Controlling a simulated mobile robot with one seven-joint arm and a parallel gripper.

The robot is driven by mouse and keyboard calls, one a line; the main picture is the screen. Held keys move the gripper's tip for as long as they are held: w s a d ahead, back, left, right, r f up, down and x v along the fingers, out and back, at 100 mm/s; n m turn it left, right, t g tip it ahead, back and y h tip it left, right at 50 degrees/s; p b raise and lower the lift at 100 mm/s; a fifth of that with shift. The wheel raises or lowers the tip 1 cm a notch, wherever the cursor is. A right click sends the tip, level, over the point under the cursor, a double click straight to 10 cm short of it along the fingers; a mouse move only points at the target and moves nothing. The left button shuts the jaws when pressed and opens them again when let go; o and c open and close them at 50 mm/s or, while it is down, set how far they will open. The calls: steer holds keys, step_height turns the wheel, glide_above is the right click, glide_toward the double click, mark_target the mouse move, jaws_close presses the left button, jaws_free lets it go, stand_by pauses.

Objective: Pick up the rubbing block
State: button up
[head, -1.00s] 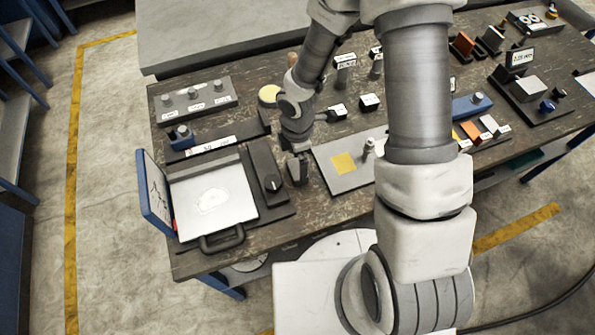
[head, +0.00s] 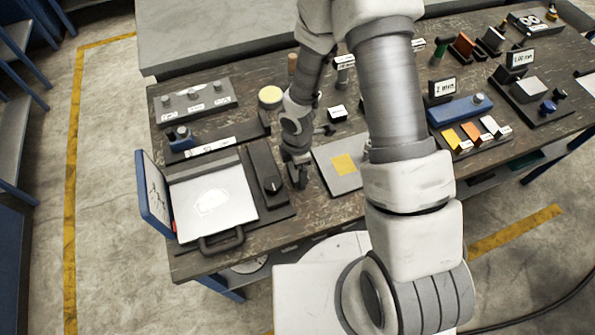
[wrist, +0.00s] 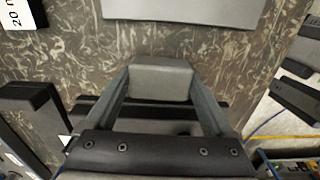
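A plain grey block, which I take to be the rubbing block (wrist: 160,80), sits between the tips of my gripper (wrist: 160,88) in the wrist view. Both fingers reach its sides with no gap visible, so the gripper looks shut on it. In the head view my gripper (head: 298,180) is low over the workbench, just right of a dark plate with a knob (head: 272,186). The block is too small and dark there to make out, and whether its underside touches the bench cannot be seen.
A grey plate with a yellow square (head: 343,164) lies to the right. My arm hides part of the bench.

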steer(key=c, duration=0.4)
steer(key=shift+r, duration=0.1)
steer(key=shift+r, duration=0.4)
steer(key=r, duration=0.3)
steer(key=shift+d+r+p, duration=0.35)
steer(key=shift+d+r, duration=0.05)
steer(key=d+r, duration=0.2)
steer(key=d, duration=0.1)
steer(key=s+d+r+p, duration=0.1)
steer(key=d+r, duration=0.1)
steer(key=d, duration=0.2)
steer(key=d+r+p, duration=0.1)
steer(key=d+r, duration=0.1)
steer(key=d, duration=0.1)
steer(key=shift+s+d+r, duration=0.15)
steer(key=shift+s+d, duration=0.15)
steer(key=shift+d, duration=0.05)
